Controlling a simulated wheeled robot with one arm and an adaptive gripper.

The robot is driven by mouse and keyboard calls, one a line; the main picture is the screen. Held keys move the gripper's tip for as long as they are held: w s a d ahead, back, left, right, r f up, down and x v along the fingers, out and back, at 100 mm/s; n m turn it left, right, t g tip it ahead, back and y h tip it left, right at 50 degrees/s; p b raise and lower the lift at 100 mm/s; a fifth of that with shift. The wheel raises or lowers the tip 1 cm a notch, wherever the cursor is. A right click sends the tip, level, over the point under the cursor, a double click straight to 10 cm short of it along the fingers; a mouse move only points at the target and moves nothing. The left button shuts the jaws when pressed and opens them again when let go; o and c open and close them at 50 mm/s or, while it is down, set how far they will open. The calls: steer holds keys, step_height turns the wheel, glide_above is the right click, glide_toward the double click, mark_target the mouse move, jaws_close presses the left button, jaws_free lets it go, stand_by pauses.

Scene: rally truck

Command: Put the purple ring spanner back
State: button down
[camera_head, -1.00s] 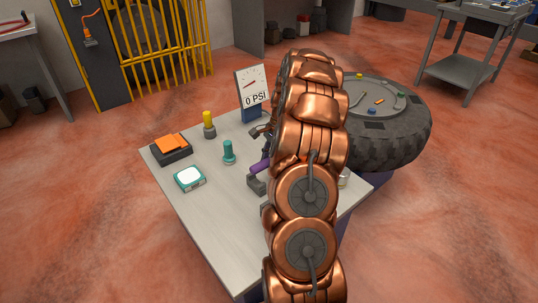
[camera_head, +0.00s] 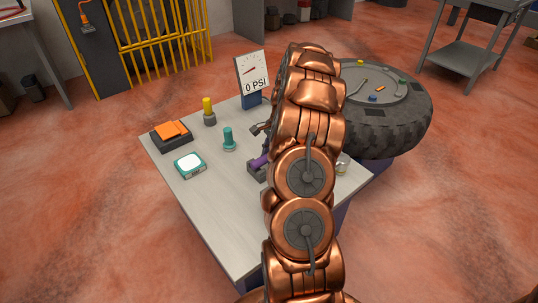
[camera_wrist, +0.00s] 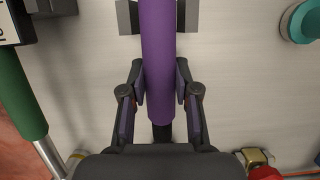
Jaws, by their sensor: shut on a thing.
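The purple ring spanner (camera_head: 260,161) shows as a purple handle on the grey table (camera_head: 215,226), partly hidden behind my copper arm in the head view. In the wrist view the purple handle (camera_wrist: 158,60) runs up the middle of the picture. My gripper (camera_wrist: 162,88) is shut on it, one finger on each side. A grey block (camera_wrist: 185,17) shows on both sides of the handle near the top of the wrist view. I cannot tell whether the handle rests in it or hangs above it. The spanner's ring end is not visible.
A teal-topped peg (camera_head: 228,138), a yellow-topped peg (camera_head: 209,110), a teal-edged box (camera_head: 190,164) and an orange item on a black tray (camera_head: 170,132) stand on the left. A 0 PSI gauge (camera_head: 252,80) stands behind. A large tyre (camera_head: 392,115) is right. The front table is clear.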

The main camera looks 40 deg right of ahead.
steer(key=shift+f, duration=0.35)
steer(key=c, duration=0.8)
jaws_free()
steer(key=shift+o, duration=0.2)
steer(key=v, duration=1.2)
